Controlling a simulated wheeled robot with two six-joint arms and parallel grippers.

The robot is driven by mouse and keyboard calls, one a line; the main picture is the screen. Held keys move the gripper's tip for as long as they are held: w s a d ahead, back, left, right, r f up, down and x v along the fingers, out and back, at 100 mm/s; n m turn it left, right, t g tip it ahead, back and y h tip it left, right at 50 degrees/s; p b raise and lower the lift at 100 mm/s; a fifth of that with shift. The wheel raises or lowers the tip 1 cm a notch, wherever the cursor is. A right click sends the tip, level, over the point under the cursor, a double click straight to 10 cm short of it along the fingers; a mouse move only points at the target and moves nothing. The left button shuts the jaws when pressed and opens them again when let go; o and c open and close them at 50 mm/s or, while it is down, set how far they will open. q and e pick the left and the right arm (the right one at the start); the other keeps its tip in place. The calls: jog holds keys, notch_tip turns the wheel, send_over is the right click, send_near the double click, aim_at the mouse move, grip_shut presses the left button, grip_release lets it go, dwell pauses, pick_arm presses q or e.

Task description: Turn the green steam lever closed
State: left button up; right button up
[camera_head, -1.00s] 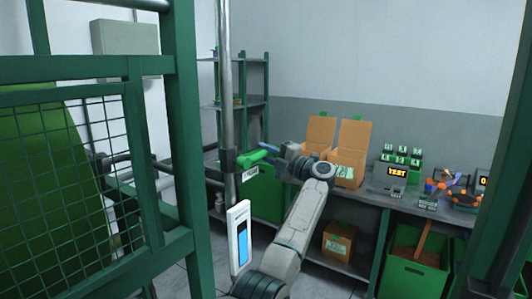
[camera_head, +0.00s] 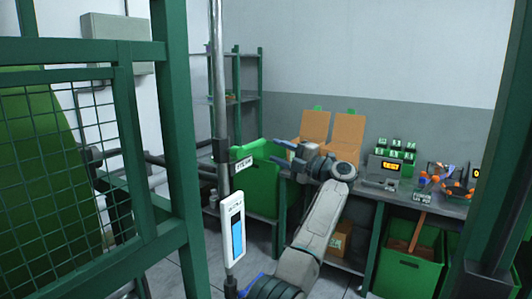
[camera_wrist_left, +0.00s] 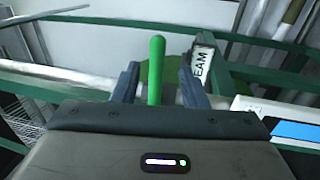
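The green steam lever (camera_head: 255,147) sticks out to the right from a dark clamp on the vertical steel pipe (camera_head: 218,95). A white tag (camera_head: 243,164) hangs under it, and its lettering reads partly "EAM" in the left wrist view (camera_wrist_left: 202,68). My left gripper (camera_head: 281,151) is at the free end of the lever, to its right. In the left wrist view the lever (camera_wrist_left: 156,70) stands between the two fingers of my left gripper (camera_wrist_left: 157,82), with a gap on each side. The fingers are open. My right gripper does not show.
A white device with a blue screen (camera_head: 234,230) is on the pipe below the lever. A green mesh guard frame (camera_head: 178,130) stands at the left.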

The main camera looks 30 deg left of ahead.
pick_arm(q)
jog(key=v, duration=0.3)
jog(key=shift+d+b, duration=0.25)
jog(key=shift+b, duration=0.05)
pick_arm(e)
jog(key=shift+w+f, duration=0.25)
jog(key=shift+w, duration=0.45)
